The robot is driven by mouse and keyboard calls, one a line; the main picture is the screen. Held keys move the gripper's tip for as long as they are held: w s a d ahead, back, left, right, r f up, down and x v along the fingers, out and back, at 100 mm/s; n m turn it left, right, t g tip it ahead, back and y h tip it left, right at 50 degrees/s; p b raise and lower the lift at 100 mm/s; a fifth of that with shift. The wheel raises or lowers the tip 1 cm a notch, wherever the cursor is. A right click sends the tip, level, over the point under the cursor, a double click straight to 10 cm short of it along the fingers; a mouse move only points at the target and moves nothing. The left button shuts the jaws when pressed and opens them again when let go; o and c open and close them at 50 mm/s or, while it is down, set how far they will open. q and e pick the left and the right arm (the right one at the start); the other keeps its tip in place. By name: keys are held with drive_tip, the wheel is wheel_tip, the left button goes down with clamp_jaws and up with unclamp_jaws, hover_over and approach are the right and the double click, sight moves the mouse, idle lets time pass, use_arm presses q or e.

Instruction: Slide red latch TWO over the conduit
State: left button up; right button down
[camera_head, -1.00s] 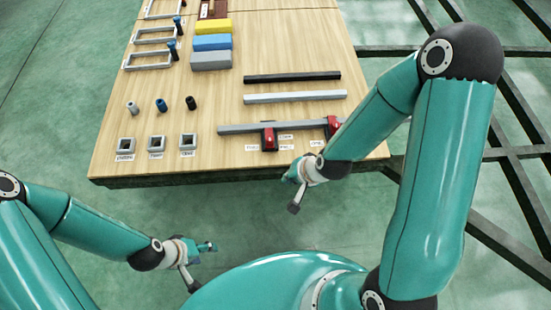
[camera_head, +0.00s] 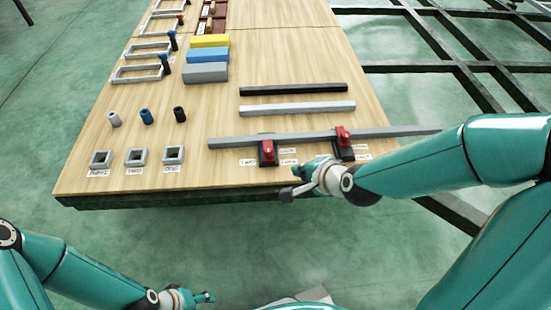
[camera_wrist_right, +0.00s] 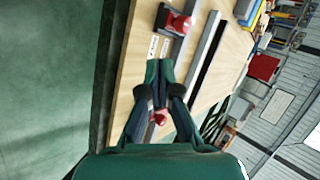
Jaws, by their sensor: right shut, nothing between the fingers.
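Two red latches on black bases stand near the bench's front edge. The left red latch (camera_head: 268,150), with a label reading TWO beside it, is also in the right wrist view (camera_wrist_right: 178,21). The right red latch (camera_head: 343,138) shows partly behind my fingers in the right wrist view (camera_wrist_right: 159,116). The grey conduit (camera_head: 235,142) runs along the far side of both latches. My right gripper (camera_head: 298,172) is shut and empty, in front of and between the latches. My left gripper (camera_head: 205,297) is low, away from the bench; its fingers are too small to judge.
A light grey bar (camera_head: 300,108) and a black bar (camera_head: 292,90) lie behind the conduit. Square sockets (camera_head: 136,157), short cylinders and coloured blocks (camera_head: 207,56) are on the left of the bench. Dark chassis beams (camera_head: 455,66) stand to the right.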

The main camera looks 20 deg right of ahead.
sight(270, 156)
drive_tip(key=shift+f, duration=0.1)
drive_tip(key=b+x, duration=0.3)
drive_tip(key=x, duration=0.6)
drive_tip(key=shift+w+f, duration=0.1)
drive_tip(key=shift+f, duration=0.05)
drive_tip(key=w, duration=0.3)
drive_tip(key=shift+w+a+f, duration=0.15)
drive_tip(key=shift+w+a, duration=0.1)
drive_tip(key=shift+a, duration=0.1)
use_arm(q)
drive_tip(key=shift+f, duration=1.5)
use_arm(e)
drive_tip(key=shift+w+a, duration=0.1)
drive_tip(key=shift+w, duration=0.45)
